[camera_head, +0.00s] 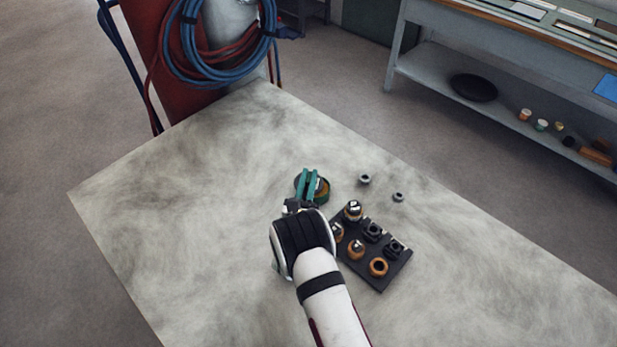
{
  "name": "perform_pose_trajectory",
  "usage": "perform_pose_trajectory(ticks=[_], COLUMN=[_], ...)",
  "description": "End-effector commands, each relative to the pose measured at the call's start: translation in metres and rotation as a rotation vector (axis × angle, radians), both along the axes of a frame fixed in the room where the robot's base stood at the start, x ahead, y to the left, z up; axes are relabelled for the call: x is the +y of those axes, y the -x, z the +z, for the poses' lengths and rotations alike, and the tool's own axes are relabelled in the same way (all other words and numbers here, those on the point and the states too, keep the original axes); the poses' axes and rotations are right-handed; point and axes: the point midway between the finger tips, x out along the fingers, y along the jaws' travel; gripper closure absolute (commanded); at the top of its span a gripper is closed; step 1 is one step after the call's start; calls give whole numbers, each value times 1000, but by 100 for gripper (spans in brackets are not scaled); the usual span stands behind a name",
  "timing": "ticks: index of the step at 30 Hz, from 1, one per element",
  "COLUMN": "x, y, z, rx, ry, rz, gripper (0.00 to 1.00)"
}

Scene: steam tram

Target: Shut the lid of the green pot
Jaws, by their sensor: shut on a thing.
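The green pot (325,191) is a small, round, dark green vessel near the middle of the table, with a brownish gold patch showing on its right side. My gripper (308,176) reaches over the pot from the front, its two teal fingers lying across the left part of it. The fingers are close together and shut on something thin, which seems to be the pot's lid. The lid is mostly hidden by the fingers, so its angle cannot be told.
A black tray (399,271) with several orange and black parts sits right of my wrist. Two small grey rings, one nearer the pot (364,179) and one farther right (398,197), lie on the table (180,210). The table's left side is clear.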

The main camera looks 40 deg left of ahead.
Motion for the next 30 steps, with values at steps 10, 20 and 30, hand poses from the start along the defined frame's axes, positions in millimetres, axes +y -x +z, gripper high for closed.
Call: perform_pose_trajectory(ticks=[10,20,30], x=[-7,-15,-15], y=[-4,-5,-6], z=[1,0,0], rx=[-4,-1,-1], ry=[-5,-2,-2], rz=[-236,-398,-396], gripper=[100,100,55])
